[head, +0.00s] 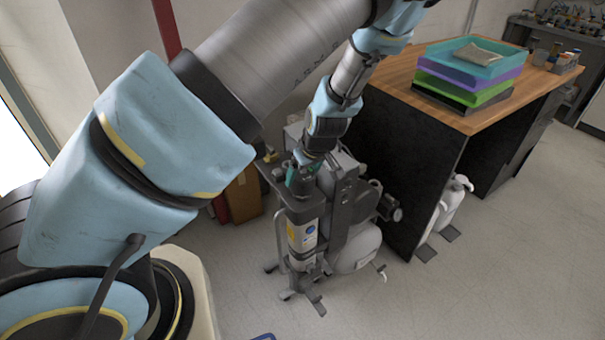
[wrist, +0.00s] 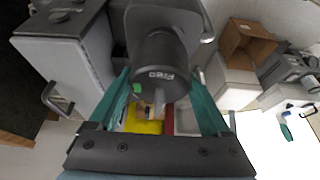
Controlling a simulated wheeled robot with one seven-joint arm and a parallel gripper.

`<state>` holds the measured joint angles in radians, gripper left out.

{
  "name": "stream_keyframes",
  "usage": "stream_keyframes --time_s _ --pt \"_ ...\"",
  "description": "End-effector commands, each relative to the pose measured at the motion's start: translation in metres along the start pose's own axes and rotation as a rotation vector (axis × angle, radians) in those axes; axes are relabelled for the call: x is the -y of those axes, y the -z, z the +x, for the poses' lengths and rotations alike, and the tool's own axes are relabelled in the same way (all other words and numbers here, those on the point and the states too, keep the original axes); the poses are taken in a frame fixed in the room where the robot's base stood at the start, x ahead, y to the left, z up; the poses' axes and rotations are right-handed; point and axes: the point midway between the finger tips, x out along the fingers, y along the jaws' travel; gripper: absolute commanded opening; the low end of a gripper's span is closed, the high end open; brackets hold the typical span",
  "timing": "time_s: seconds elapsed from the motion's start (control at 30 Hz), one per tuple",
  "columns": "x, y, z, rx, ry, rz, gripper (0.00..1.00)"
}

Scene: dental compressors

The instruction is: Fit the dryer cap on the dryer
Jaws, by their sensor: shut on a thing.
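The dryer (head: 303,236) is an upright grey cylinder with a white and yellow label, standing on the front of the compressor unit. My gripper (head: 302,179), with teal fingers, points down at the dryer's top. In the wrist view my gripper (wrist: 161,88) has one finger on each side of a dark grey round part, which I take to be the dryer cap (wrist: 158,65). It carries pale lettering and a small green mark. My gripper is shut on it. The fingers and wrist hide the joint between cap and dryer, so I cannot tell whether the cap is seated.
The compressor's pale tank (head: 358,250) and dark frame stand right beside the dryer. A wooden-topped bench (head: 402,75) with stacked coloured trays (head: 470,70) is to the right. Cardboard boxes (head: 243,195) stand behind at the left. The floor in front is mostly clear.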

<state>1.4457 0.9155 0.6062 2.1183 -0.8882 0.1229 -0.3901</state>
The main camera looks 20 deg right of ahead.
Motion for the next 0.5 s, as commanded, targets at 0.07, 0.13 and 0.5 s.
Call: stream_keyframes --time_s 0.07,0.13,0.5 --pt "0.000 -0.001 0.004 0.000 0.000 0.000 0.20" --pt "0.000 -0.002 0.006 0.000 0.000 -0.001 0.20" --pt "0.000 -0.007 0.017 0.000 0.000 0.000 0.20"
